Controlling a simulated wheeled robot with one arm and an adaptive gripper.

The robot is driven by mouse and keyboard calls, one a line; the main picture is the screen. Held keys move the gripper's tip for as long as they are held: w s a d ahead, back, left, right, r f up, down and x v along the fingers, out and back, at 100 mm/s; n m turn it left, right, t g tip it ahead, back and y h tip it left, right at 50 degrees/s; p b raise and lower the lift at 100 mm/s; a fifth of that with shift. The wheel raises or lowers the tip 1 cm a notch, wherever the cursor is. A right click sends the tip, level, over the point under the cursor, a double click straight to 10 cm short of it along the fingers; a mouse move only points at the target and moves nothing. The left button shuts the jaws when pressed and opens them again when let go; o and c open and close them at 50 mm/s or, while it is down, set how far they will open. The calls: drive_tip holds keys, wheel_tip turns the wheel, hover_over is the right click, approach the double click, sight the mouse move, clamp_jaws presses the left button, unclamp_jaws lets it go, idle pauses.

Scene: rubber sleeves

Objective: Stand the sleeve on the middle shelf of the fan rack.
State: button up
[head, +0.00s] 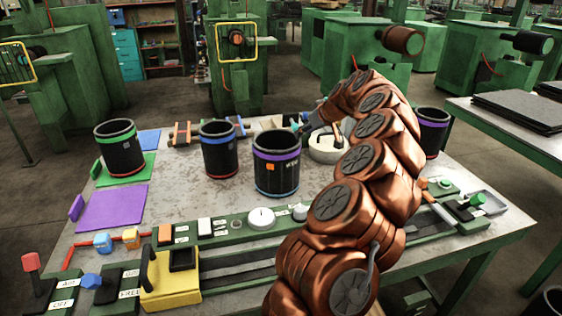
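Several black open-topped sleeves stand upright on the bench. One with a green band (122,156) is at the left on a green mat. One with a blue band and red base ring (219,155) is left of centre. One with a purple band and an orange tag (276,175) is at the centre. Another with a purple band (432,134) is at the right, partly behind my copper arm. My gripper (308,128) is small and partly hidden behind the centre sleeve's far right rim, near a pale round dish (327,151). I cannot tell its opening. I cannot make out a fan rack with certainty.
The grey bench (180,170) has bare room between the sleeves. A purple mat (112,208) and blue mat (148,141) lie at the left. Control strips and a yellow block (172,282) line the front. Green machines and a shelf unit (157,40) stand behind.

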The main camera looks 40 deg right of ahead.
sight(289, 142)
drive_tip(key=shift+d+p+x, duration=0.2)
drive_tip(key=shift+p+x, duration=0.45)
drive_tip(key=shift+x, duration=1.45)
drive_tip(key=shift+d+p+x, duration=0.2)
drive_tip(key=shift+p+x, duration=0.4)
drive_tip(key=shift+x, duration=1.55)
drive_tip(key=shift+r, duration=0.1)
clamp_jaws()
